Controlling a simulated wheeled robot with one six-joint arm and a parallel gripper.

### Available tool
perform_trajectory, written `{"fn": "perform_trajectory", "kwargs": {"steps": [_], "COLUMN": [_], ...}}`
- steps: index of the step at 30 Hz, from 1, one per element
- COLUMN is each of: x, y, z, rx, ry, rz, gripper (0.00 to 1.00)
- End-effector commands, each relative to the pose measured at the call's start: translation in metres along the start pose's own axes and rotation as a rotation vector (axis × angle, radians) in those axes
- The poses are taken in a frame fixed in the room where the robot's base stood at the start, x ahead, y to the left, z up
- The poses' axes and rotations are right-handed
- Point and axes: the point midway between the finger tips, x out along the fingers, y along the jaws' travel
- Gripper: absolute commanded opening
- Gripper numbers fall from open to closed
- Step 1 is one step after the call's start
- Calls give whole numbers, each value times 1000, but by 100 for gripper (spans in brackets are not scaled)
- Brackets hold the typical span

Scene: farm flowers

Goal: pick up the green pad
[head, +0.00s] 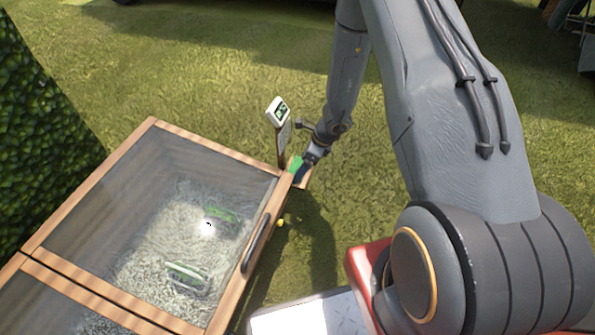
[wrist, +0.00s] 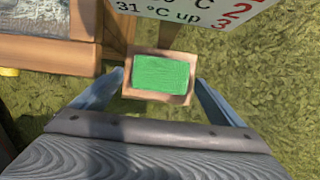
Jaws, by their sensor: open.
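The green pad (wrist: 161,74) lies flat in a small square wooden holder (wrist: 130,93), seen from above in the wrist view. In the head view, a bit of the green pad (head: 296,163) shows at the corner of the wooden box, beside my gripper (head: 304,168). In the wrist view my gripper (wrist: 160,84) is open. One finger is on each side of the holder and pad, and nothing is held. I cannot tell how far above the pad the fingertips are.
A wooden box with a clear lid (head: 75,180) and a dark handle (head: 257,243) stands left of my gripper. A white sign on a post (head: 277,111) rises just behind the holder; its printed face (wrist: 200,8) is close in the wrist view. Open grass lies to the right.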

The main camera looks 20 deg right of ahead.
Motion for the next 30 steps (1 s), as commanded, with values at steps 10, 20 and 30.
{"fn": "perform_trajectory", "kwargs": {"steps": [10, 20, 30], "x": [13, 13, 5], "y": [0, 0, 0], "z": [0, 0, 3], "rx": [-1, -1, -2], "ry": [0, 0, 0], "rz": [-1, 0, -1], "gripper": [90, 45, 45]}}
